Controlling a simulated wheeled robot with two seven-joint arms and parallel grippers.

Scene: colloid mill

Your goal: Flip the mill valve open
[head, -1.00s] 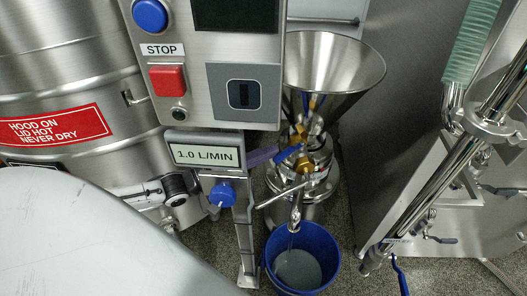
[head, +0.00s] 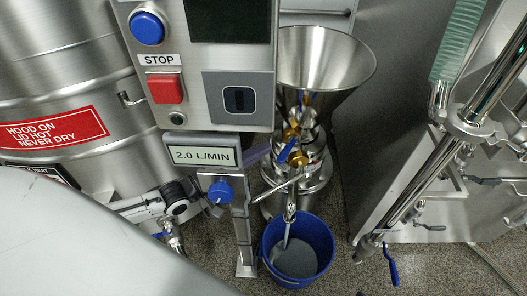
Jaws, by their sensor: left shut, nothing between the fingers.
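The mill (head: 300,190) stands right of the control panel, with a steel hopper (head: 325,62) on top. Its valve has a brass body (head: 297,158) and a blue handle (head: 287,150), which slants steeply up to the right. A dark purple tip, which I take as my left gripper (head: 258,153), shows from behind the display's right edge. It is shut and empty, just left of the handle with a small gap. The rest of it is hidden. A pale stream runs from the spout (head: 290,205) into a blue bucket (head: 317,235). My right gripper is not in view.
The display (head: 203,156) reads 2.0 L/MIN, with a blue knob (head: 220,192) below. The panel (head: 228,62) and its post (head: 242,235) stand close on the left. A steel kettle (head: 70,85) is farther left, a steel cabinet (head: 385,130) right. Floor shows right of the bucket.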

